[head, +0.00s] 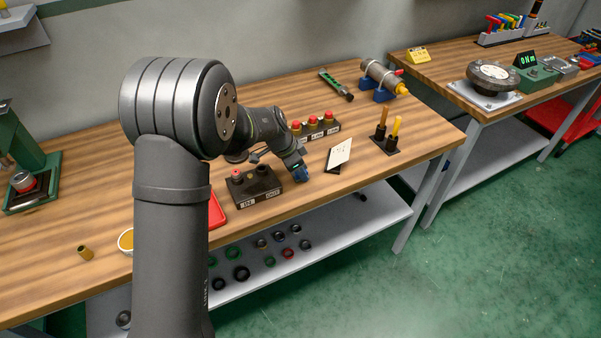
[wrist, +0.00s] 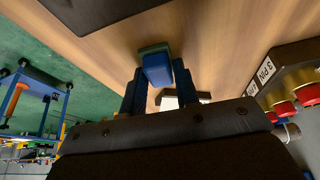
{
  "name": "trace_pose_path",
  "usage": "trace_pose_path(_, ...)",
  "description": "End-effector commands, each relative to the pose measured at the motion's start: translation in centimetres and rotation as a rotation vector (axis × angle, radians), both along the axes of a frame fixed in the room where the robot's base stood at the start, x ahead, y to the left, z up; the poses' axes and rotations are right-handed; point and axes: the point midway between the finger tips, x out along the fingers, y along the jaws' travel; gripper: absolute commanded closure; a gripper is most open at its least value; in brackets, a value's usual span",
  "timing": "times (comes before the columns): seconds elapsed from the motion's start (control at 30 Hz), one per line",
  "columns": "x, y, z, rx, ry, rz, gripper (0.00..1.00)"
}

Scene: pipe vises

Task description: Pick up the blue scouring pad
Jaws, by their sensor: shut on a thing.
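The blue scouring pad (wrist: 157,70) is a small blue block with a dark green face at its far end in the wrist view. My gripper (wrist: 160,82) is shut on it, with one finger on each side. In the head view my gripper (head: 301,174) points down close to the wooden bench top, near the front edge. Only a little blue shows there, and I cannot tell pad from fingertips. Whether the pad still touches the bench is unclear.
A black control box (head: 254,186) stands left of my gripper, and a tilted white card (head: 340,152) right of it. A box with red buttons (head: 315,128) is behind. A peg stand (head: 385,143) is farther right. A pipe vise (head: 381,80) stands at the back.

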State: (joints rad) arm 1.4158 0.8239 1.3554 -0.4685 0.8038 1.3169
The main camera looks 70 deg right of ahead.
Motion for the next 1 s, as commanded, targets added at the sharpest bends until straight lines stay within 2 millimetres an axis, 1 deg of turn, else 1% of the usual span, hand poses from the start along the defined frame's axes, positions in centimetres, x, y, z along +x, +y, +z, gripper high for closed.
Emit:
trace_pose_path(0.13,0.0,0.0,0.4,-0.001,0.000,0.000,0.94)
trace_pose_path(0.23,0.0,-0.1,1.2,-0.002,-0.001,0.000,0.94)
trace_pose_path(0.37,0.0,-0.1,3.3,-0.004,-0.001,-0.001,0.94)
trace_pose_path(0.4,0.0,-0.1,4.1,-0.004,-0.001,0.000,0.94)
trace_pose_path(0.43,-0.4,0.1,4.6,-0.004,0.000,-0.002,0.94)
trace_pose_path(0.7,-6.1,2.9,8.1,-0.002,0.000,-0.005,0.94)
trace_pose_path(0.8,-7.8,3.8,9.3,-0.002,0.001,-0.004,0.94)
trace_pose_path(1.0,-9.9,4.8,10.6,-0.001,-0.001,-0.003,0.94)
